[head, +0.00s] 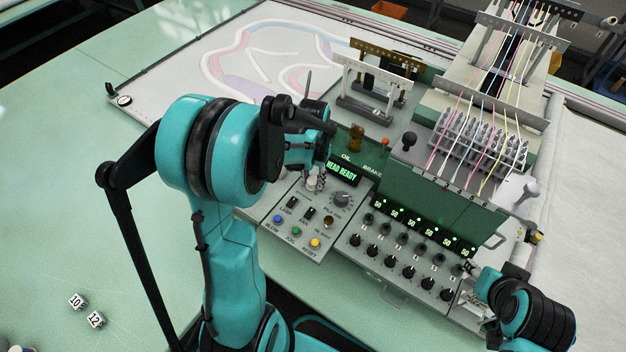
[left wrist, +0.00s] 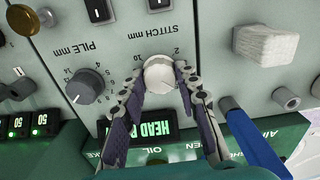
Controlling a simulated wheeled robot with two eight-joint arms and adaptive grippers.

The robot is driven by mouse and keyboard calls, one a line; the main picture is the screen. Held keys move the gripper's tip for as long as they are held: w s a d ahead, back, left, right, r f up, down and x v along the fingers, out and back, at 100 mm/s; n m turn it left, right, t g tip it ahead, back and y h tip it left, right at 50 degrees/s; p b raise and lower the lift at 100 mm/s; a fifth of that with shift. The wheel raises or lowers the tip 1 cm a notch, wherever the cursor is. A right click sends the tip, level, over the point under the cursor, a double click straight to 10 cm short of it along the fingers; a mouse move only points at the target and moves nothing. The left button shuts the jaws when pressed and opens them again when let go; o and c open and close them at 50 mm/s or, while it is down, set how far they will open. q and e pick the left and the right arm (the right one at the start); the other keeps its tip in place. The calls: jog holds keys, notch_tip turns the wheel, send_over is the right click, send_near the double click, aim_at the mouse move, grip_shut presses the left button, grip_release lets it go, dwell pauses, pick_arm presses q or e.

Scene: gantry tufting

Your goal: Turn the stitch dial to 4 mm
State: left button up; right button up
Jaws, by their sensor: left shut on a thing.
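The stitch dial (left wrist: 158,76) is a pale round knob on the grey panel. Its label "STITCH mm" and scale read upside down in the left wrist view, with numbers 2 and 10 visible. No pointer mark on the knob can be made out, so its setting is unclear. My left gripper (left wrist: 160,80) is shut on the dial, one finger on each side. In the head view my left gripper (head: 319,174) reaches down to the panel and partly hides the dial. My right gripper (head: 471,267) is by the lower right end of the green head; its fingers are too small to judge.
The dark pile dial (left wrist: 86,86) is close beside the stitch dial. A lit "HEAD READY" display (head: 343,172) adjoins it. A blue lever (left wrist: 250,138) and a white block handle (left wrist: 265,45) stand near the left gripper. Coloured buttons (head: 296,232) line the panel's front.

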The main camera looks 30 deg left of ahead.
aim_at(313, 180)
pick_arm(q)
jog(key=shift+n+b, duration=0.45)
jog(key=shift+n, duration=1.45)
jog(key=o, duration=1.2)
jog(key=shift+c, duration=0.2)
notch_tip(313, 180, up, 12)
